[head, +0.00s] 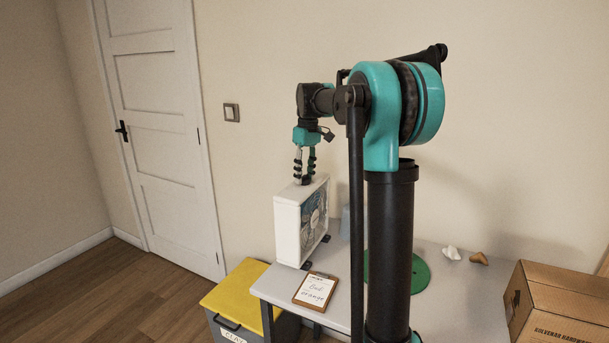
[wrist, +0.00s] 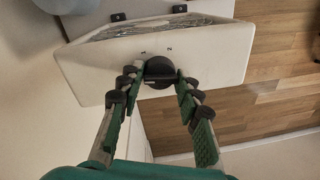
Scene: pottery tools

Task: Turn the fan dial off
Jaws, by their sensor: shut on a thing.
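A white box fan (head: 303,222) with a blue-grey grille stands upright on the grey table. The black fan dial (wrist: 160,72) sits on the fan's white top face, with small marks beside it in the wrist view. My gripper (head: 304,180) points down at the top of the fan. In the wrist view my gripper (wrist: 161,76) has its two fingers on either side of the dial, shut on it. The fan (wrist: 90,66) fills the upper part of that view. In the head view the dial is hidden by the fingers.
A clipboard (head: 316,290) lies at the table's front edge. A grey bin with a yellow lid (head: 236,298) stands left of the table. A green disc (head: 420,275), small lumps (head: 452,253) and a cardboard box (head: 560,305) are to the right. A white door (head: 155,130) is behind.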

